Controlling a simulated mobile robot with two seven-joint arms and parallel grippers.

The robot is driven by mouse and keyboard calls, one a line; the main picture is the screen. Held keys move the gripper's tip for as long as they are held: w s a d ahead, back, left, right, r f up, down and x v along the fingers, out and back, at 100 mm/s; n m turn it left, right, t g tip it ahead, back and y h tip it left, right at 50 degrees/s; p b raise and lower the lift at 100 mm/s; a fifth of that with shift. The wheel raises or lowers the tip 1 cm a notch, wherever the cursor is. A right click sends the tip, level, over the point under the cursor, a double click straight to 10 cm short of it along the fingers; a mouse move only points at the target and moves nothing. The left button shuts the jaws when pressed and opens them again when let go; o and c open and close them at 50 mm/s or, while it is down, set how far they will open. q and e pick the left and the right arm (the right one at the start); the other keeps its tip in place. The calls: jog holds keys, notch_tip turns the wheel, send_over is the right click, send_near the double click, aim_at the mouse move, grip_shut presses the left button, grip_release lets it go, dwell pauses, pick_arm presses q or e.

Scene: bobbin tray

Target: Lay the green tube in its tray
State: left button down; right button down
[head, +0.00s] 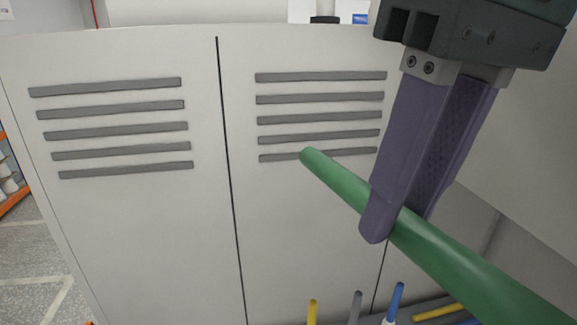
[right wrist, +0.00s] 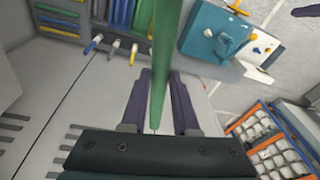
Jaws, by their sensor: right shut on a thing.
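The long green tube (head: 345,183) slants from the centre of the head view down to the lower right corner, where it leaves the picture. My right gripper (head: 398,222) is shut on the green tube, its purple fingers on either side of it. In the right wrist view the tube (right wrist: 164,60) runs up between the fingers (right wrist: 160,100) and out of the top of the picture. The tube is held in the air. My left gripper is not clearly seen. I cannot tell which tray is the green tube's.
A pale grey cabinet (head: 130,230) with dark slats fills the head view behind the tube. Yellow, grey and blue rod ends (head: 395,300) stick up at the lower edge. The right wrist view shows a teal board (right wrist: 215,35) and an orange rack (right wrist: 262,125) holding white items.

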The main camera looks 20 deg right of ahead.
jog(key=shift+w+d+f+m+t+y+b, duration=0.25)
jog(key=shift+w+d+f+m+y+b, duration=0.4)
jog(key=shift+f+b, duration=9.35)
jog(key=shift+w+d+f+m+t+y+b, duration=0.2)
jog(key=shift+w+d+f+m+y+b, duration=0.4)
jog(key=shift+f+b, duration=9.45)
jog(key=shift+w+d+f+m+t+y+b, duration=0.3)
jog(key=shift+d+f+y+b, duration=0.55)
jog(key=shift+f+b, duration=9.15)
notch_tip(320, 180, down, 6)
jog(key=p, duration=0.6)
jog(key=c, duration=0.6)
grip_release()
jog(key=shift+p+v, duration=0.95)
jog(key=shift+v, duration=8.05)
